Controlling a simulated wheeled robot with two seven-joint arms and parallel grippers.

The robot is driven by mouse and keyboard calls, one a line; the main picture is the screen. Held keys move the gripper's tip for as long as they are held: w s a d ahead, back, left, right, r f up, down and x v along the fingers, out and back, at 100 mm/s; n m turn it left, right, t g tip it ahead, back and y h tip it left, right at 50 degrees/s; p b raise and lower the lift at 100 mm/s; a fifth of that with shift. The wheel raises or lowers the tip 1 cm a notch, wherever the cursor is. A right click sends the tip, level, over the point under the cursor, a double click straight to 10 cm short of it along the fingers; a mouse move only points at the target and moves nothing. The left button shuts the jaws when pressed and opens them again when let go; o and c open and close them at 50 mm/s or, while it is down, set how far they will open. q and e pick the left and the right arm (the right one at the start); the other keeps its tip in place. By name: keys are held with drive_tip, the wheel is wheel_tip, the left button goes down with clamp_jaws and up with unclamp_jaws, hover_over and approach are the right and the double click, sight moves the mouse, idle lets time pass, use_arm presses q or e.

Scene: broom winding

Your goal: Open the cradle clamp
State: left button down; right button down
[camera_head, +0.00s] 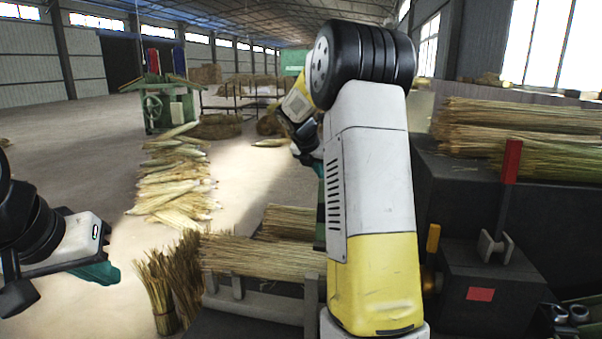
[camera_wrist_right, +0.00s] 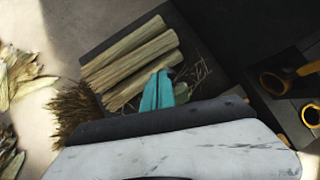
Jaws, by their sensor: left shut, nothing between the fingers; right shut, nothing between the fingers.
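A straw bundle (camera_head: 255,256) lies across a grey cradle (camera_head: 255,304) with upright posts, low in the middle of the head view. My right arm hides the cradle's right end, and I cannot make out the clamp or its state. My right gripper (camera_head: 308,158) is shut and empty, above and beyond the cradle, partly hidden by its own arm. Its teal fingertips (camera_wrist_right: 158,91) show in the right wrist view, over the straw bundles (camera_wrist_right: 130,62) in the picture. My left gripper (camera_head: 97,273) is shut and empty at the left, apart from the cradle.
A dark box (camera_head: 485,290) with a red-handled lever (camera_head: 510,162) and yellow handle (camera_head: 433,238) stands at the right. Long straw (camera_head: 520,125) lies on the dark bench behind it. A bound straw sheaf (camera_head: 158,290) stands left of the cradle. Husks (camera_head: 172,180) and a green machine (camera_head: 168,105) are farther back.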

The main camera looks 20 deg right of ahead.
drive_tip(key=shift+s+a+r, duration=0.15)
drive_tip(key=shift+a+r, duration=0.15)
drive_tip(key=shift+r, duration=0.05)
drive_tip(key=w+d+r+v, duration=0.1)
drive_tip(key=w+v, duration=0.1)
drive_tip(key=v, duration=1.1)
drive_tip(key=s+a+f+m+y, duration=0.2)
drive_tip(key=s+a+m, duration=0.3)
drive_tip(key=s+m, duration=0.3)
drive_tip(key=s+a+f+m+t+y, duration=0.1)
drive_tip(key=s+a+f+m+y, duration=0.2)
drive_tip(key=s+m, duration=0.5)
drive_tip(key=s+a+f+m+y, duration=0.2)
drive_tip(key=s+a+f+m, duration=0.3)
drive_tip(key=s, duration=1.1)
drive_tip(key=a+m, duration=0.1)
drive_tip(key=m, duration=0.2)
drive_tip(key=shift+a+m+t+y, duration=0.35)
drive_tip(key=shift+m+t+y, duration=0.05)
drive_tip(key=c, duration=1.5)
unclamp_jaws()
drive_tip(key=shift+s+f, duration=0.1)
drive_tip(key=shift+o, duration=0.5)
drive_tip(key=shift+a, duration=0.1)
